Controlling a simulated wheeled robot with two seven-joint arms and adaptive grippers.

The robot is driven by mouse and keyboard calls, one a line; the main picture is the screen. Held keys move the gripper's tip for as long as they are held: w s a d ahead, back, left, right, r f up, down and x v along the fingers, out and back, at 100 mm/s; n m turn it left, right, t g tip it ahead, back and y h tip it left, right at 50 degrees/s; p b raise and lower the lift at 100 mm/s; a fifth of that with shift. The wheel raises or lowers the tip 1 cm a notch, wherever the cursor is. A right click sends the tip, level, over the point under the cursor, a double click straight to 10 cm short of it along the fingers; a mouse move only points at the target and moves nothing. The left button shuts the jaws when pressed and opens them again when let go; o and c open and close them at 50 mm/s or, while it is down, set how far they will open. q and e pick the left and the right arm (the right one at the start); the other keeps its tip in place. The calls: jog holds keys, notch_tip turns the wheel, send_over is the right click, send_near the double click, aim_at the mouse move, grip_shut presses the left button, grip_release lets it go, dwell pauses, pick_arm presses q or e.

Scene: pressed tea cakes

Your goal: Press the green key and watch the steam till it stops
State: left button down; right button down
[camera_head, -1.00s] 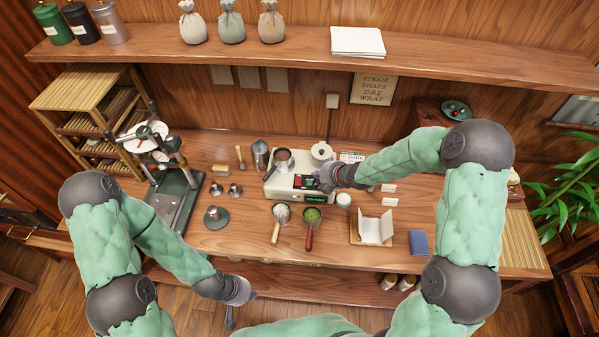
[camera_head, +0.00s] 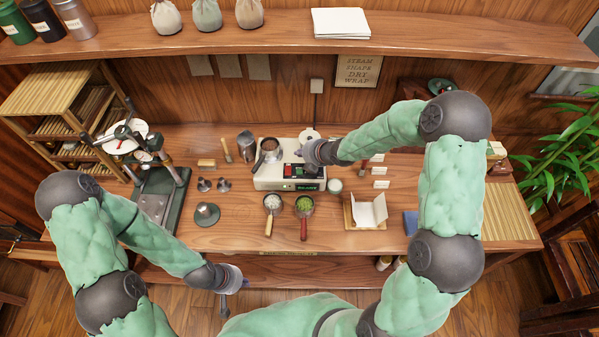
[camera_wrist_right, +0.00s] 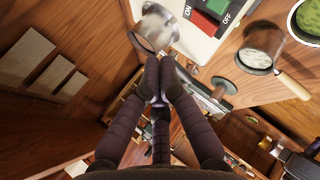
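The cream steamer (camera_head: 275,181) stands mid-bench with a green-lit display on its front; I cannot read the display now. Its green key (camera_wrist_right: 204,24) shows beside a red key (camera_wrist_right: 217,5) in the right wrist view, with ON and OFF labels. A metal cup with a dark handle (camera_head: 270,147) sits on the steamer's top left. My right gripper (camera_wrist_right: 160,64) is above the steamer, its fingertips together and empty, apart from the green key. I see no clear steam. My left gripper (camera_head: 227,293) hangs before the bench's front edge; its fingers are too small to judge.
A white-filled cup (camera_head: 272,203) and a green-filled cup (camera_head: 304,206) lie in front of the steamer. A press (camera_head: 157,190) stands at left; a folded white wrap (camera_head: 368,211) lies at right. A shelf (camera_head: 280,42) overhangs the back.

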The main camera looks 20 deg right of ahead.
aim_at(301, 172)
notch_tip(301, 172, down, 7)
jog(key=b, duration=0.4)
jog(key=shift+r, duration=0.2)
jog(key=shift+f+b, duration=0.4)
jog(key=shift+b, duration=0.3)
dwell(0.5)
jog(key=shift+f+b, duration=0.4)
jog(key=shift+b, duration=0.2)
jog(key=shift+f+b, duration=0.45)
jog(key=shift+b, duration=0.1)
dwell(0.7)
jog(key=shift+r, duration=0.1)
jog(key=shift+r+p, duration=0.55)
jog(key=shift+r, duration=0.25)
